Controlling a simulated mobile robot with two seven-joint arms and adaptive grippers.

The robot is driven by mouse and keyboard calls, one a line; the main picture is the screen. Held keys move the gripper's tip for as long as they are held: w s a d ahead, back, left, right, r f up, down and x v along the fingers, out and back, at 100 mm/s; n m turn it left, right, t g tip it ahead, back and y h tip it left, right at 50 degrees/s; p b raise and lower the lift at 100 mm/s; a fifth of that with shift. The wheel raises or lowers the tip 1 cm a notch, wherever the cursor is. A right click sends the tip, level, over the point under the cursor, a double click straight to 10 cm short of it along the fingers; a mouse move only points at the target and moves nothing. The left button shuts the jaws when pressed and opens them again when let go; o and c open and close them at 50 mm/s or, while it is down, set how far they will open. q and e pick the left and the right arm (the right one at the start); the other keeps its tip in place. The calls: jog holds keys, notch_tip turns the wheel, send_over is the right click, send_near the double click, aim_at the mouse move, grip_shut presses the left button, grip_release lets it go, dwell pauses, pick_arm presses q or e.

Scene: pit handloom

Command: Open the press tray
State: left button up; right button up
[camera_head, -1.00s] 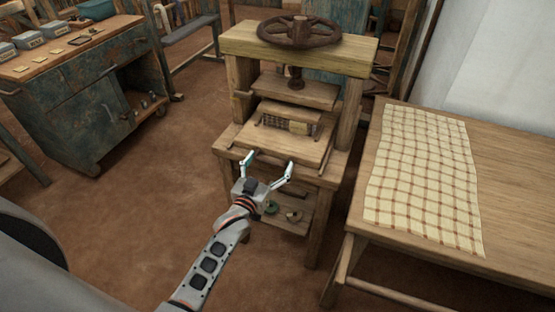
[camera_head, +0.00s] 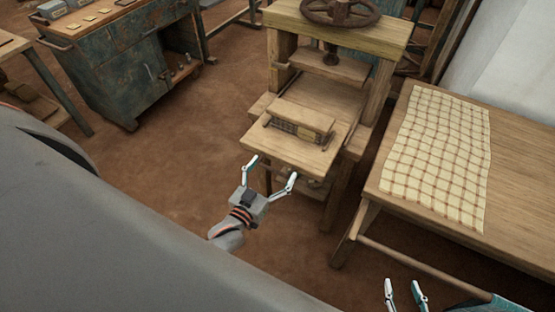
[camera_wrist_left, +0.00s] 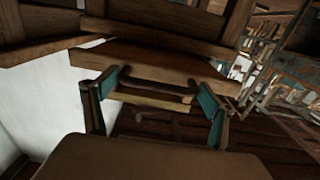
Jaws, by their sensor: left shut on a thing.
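The press tray (camera_head: 285,147) is a wooden board that sticks out of the front of the wooden press (camera_head: 345,38), towards me. On it lies a smaller wooden board (camera_head: 300,113) over a patterned block, with dark bars at its sides. My left gripper (camera_head: 272,168) is at the tray's front edge. My right gripper (camera_head: 403,284) is open and empty at the bottom right, in front of the table.
A wooden table (camera_head: 525,185) with a checked cloth (camera_head: 440,150) stands right of the press. A worn blue-green cabinet (camera_head: 120,75) stands at the back left. The brown floor (camera_head: 190,165) left of the press is clear.

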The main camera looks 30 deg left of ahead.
pick_arm(q)
jog(key=shift+s+d, duration=0.1)
jog(key=shift+s, duration=0.4)
jog(key=o, duration=1.3)
jog(key=s, duration=1.2)
jog(key=shift+a, duration=0.2)
jog(key=s+d+f+m+g+h, duration=0.2)
jog(key=s+d+f+m+g, duration=0.1)
jog(key=d+f+m+g, duration=0.1)
jog(key=d+f+g, duration=0.1)
jog(key=d+g, duration=0.1)
jog(key=g, duration=0.1)
jog(key=shift+s+f, duration=0.15)
jog(key=shift+s, duration=0.1)
